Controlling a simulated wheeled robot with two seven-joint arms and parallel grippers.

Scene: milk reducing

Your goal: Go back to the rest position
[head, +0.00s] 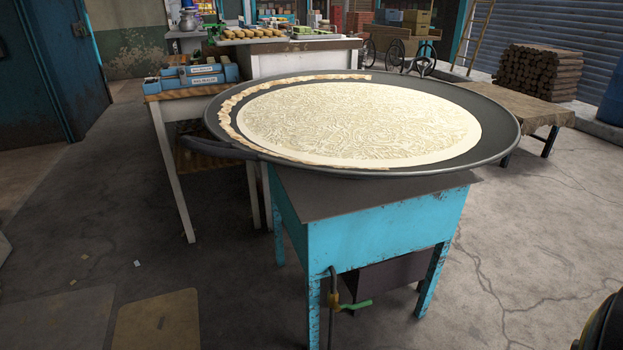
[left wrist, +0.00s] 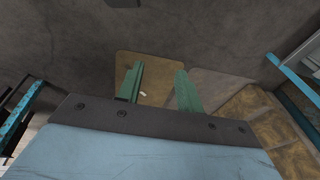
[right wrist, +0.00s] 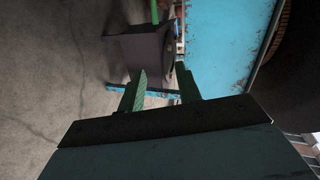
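A wide black pan (head: 497,112) sits on a blue metal stand (head: 385,232) in the middle of the head view. Pale milk (head: 360,120) with a wrinkled surface fills much of it, and a tan crust (head: 232,112) runs along the left and far rim. My left gripper (left wrist: 158,82) shows in the left wrist view, with its green fingers apart and nothing between them. My right gripper (right wrist: 160,82) shows in the right wrist view, also with fingers apart and empty, facing the stand (right wrist: 228,40). Neither gripper shows in the head view.
A valve with a green handle (head: 355,306) hangs at the stand's front. A side table with blue boxes (head: 200,76) stands behind left. A low bench (head: 520,105) and stacked logs (head: 540,72) are at the right. Floor at the front left is mostly clear, with flat mats (head: 158,322).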

